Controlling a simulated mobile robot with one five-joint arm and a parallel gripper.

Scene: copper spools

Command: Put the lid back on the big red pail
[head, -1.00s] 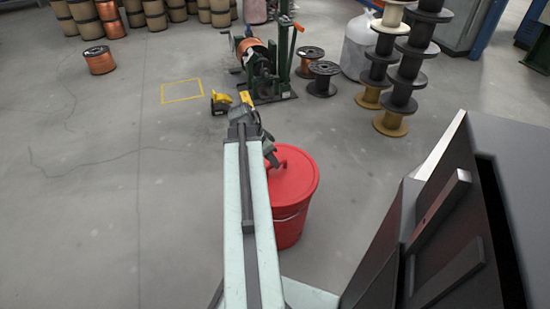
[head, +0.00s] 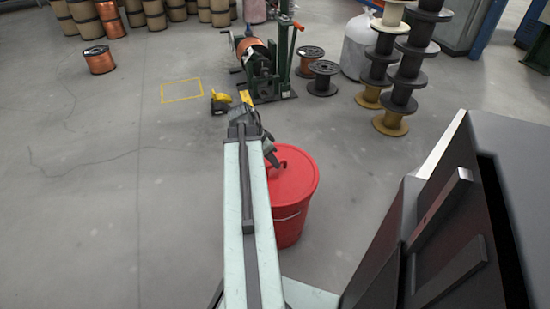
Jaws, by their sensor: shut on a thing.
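The big red pail (head: 290,225) stands upright on the floor just right of my arm, which hides its left side. The red lid (head: 297,184) lies over the pail's top and looks about level; I cannot tell whether it is fully seated. My gripper (head: 274,164) is at the lid's far left part, shut on the lid's raised handle (head: 283,165). The fingertips are small and partly hidden by the wrist.
A green machine with a copper spool (head: 262,72) stands beyond the pail, with a yellow item (head: 222,100) beside it. Stacked black spools (head: 398,85) stand at the back right. A dark cabinet-like body fills the right foreground.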

